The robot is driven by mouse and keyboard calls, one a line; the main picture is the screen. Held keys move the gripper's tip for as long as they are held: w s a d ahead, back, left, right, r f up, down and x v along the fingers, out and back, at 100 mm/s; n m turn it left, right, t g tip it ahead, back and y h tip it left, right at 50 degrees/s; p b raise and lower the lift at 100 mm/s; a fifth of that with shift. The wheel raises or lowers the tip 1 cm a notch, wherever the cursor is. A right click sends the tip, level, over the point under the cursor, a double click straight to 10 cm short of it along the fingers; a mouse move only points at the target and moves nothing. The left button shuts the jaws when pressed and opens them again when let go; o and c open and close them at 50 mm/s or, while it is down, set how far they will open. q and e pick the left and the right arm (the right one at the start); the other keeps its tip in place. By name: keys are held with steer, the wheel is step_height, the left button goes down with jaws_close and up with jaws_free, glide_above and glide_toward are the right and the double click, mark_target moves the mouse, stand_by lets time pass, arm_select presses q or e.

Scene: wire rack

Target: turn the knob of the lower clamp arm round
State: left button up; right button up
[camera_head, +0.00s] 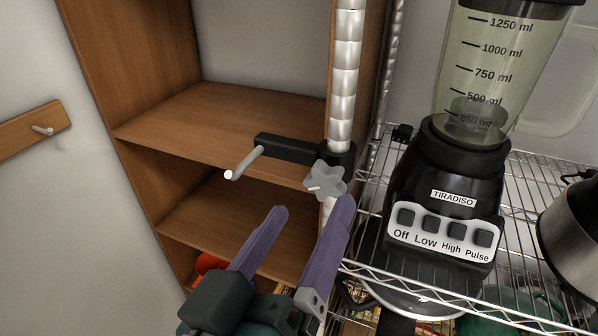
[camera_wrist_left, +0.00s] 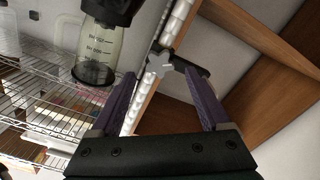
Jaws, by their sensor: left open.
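The clamp arm (camera_head: 292,149) is a black bar fixed to the silver post (camera_head: 344,75), with a light rod pointing forward at its left end. Its grey star-shaped knob (camera_head: 325,181) sits at the front of the clamp on the post. My left gripper (camera_head: 312,207) has purple fingers, open and empty, pointing up at the knob from below. In the left wrist view the knob (camera_wrist_left: 159,64) shows beyond the gap between the fingertips (camera_wrist_left: 160,76), and neither finger is visibly shut on it. My right gripper is not in view.
A blender (camera_head: 447,185) stands on the wire rack (camera_head: 535,170) close to the right of the post. A metal pot (camera_head: 577,240) is at the right edge. A wooden shelf unit (camera_head: 215,120) stands behind and left. A wall peg rail (camera_head: 35,132) is at far left.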

arm_select(q)
steer(key=b+v, duration=0.1)
steer(key=v, duration=0.4)
steer(key=shift+s+a, duration=0.1)
steer(key=shift+s, duration=0.1)
